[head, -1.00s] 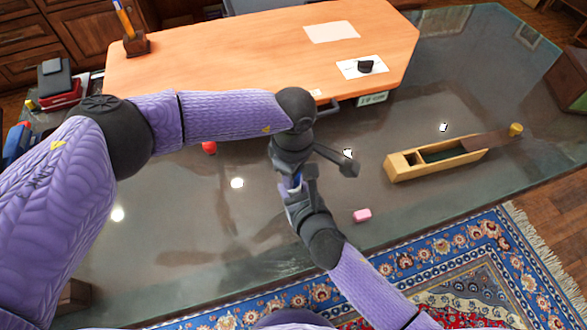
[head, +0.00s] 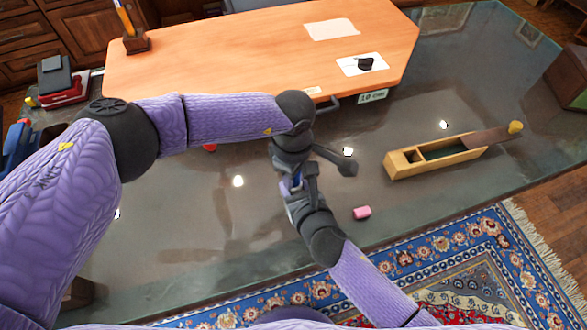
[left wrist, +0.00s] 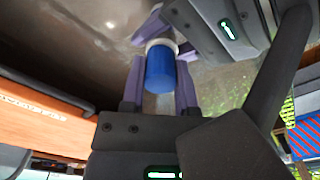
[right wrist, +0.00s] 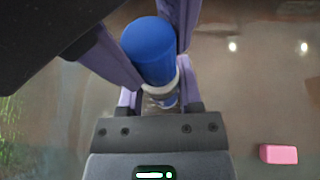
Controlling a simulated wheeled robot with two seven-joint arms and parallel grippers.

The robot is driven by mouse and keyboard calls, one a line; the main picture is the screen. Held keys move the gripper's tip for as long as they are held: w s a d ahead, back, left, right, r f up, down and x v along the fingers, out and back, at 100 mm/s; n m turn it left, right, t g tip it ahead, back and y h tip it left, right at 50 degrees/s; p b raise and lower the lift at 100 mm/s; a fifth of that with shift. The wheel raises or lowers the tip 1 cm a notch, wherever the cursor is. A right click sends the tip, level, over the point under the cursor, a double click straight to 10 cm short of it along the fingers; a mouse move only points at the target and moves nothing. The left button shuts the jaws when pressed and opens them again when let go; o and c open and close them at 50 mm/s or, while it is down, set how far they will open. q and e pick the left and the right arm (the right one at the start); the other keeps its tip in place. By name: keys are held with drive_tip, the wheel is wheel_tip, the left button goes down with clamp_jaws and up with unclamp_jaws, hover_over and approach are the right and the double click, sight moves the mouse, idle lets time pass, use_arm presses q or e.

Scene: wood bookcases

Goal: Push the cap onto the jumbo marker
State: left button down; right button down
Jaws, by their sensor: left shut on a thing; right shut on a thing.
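In the head view my left gripper (head: 293,172) comes down from above and meets my right gripper (head: 297,190) end to end. A bit of blue shows between them. In the left wrist view the blue cap (left wrist: 160,70) lies between the left fingers, with a white band (left wrist: 160,43) against its far end. In the right wrist view the blue cap (right wrist: 150,50) is between the left gripper's fingers. Cap and collar look touching; how deep the cap sits is hidden.
A pink block (head: 362,213) lies on the dark glossy tabletop (head: 230,230) right of the grippers. A long wooden box (head: 405,167) with a partly slid lid stands further right. An orange desk (head: 230,60) is behind. Open tabletop lies around the grippers.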

use_arm(q)
drive_tip(key=shift+s+f, duration=0.25)
drive_tip(key=shift+f, duration=0.1)
use_arm(e)
drive_tip(key=shift+w+a+r, duration=0.15)
drive_tip(key=shift+a+r, duration=0.05)
drive_tip(key=shift+r, duration=0.1)
use_arm(q)
drive_tip(key=shift+c, duration=1.4)
unclamp_jaws()
drive_tip(key=shift+d, duration=0.1)
drive_tip(key=shift+w+r, duration=0.15)
drive_tip(key=shift+r, duration=1.95)
drive_tip(key=shift+w+r, duration=0.1)
drive_tip(key=shift+r, duration=1.95)
use_arm(e)
drive_tip(key=shift+d+f, duration=0.15)
drive_tip(key=shift+f, duration=0.05)
drive_tip(key=shift+c, duration=1)
unclamp_jaws()
use_arm(q)
wheel_tip(320, 180, up, 4)
drive_tip(key=p, duration=0.3)
drive_tip(key=shift+f, duration=0.25)
use_arm(e)
drive_tip(key=v, duration=1)
use_arm(q)
drive_tip(key=shift+f, duration=0.1)
use_arm(e)
drive_tip(key=shift+f, duration=0.1)
